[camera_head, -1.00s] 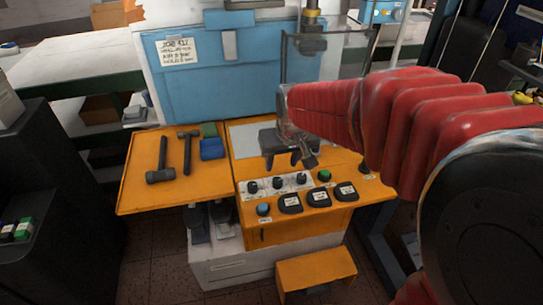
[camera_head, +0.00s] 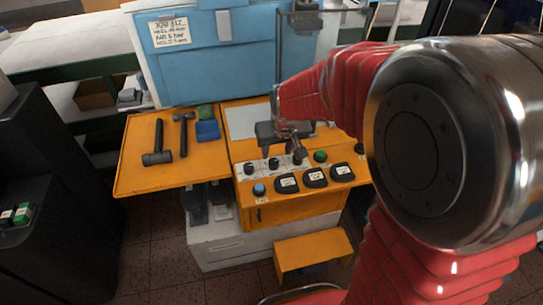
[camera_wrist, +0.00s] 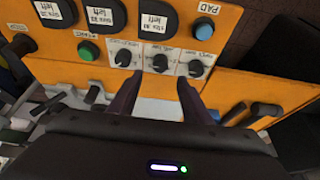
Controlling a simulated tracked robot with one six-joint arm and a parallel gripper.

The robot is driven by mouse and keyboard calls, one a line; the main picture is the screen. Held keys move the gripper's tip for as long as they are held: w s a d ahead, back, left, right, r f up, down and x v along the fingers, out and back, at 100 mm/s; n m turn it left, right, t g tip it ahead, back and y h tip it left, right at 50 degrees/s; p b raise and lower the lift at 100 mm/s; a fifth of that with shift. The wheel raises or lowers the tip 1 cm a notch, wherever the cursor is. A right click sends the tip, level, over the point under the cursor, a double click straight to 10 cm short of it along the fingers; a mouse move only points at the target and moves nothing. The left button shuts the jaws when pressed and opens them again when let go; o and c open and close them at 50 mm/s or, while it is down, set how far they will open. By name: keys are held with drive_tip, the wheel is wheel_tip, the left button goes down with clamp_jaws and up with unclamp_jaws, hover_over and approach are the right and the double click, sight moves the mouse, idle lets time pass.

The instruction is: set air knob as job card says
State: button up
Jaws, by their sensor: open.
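The job card (camera_head: 170,32) is a white sheet on the blue panel; its small print is only partly legible, with "AIR" on one line. Three black knobs sit in a row on a white strip of the orange console: left (camera_head: 249,168), middle (camera_head: 273,163) and right (camera_head: 298,158). The wrist view shows the row upside down, with the middle knob (camera_wrist: 160,63) between the fingertips in the picture. The knob labels are too small to read surely. My gripper (camera_wrist: 159,80) is open and empty, just above the knob row; contact cannot be told.
A green button (camera_head: 320,156) and a blue button (camera_head: 259,189) flank the row. Black labelled pads (camera_head: 315,177) line the front edge. Hammers (camera_head: 157,146) and a blue box (camera_head: 207,130) lie on the left orange shelf. An orange step (camera_head: 313,252) stands below.

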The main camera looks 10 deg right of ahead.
sight(273, 161)
drive_tip(key=shift+x, duration=3.9)
drive_tip(key=shift+c, duration=0.2)
drive_tip(key=c, duration=0.9)
drive_tip(key=shift+a, duration=0.3)
drive_tip(key=shift+c, duration=0.4)
drive_tip(key=shift+d, duration=0.2)
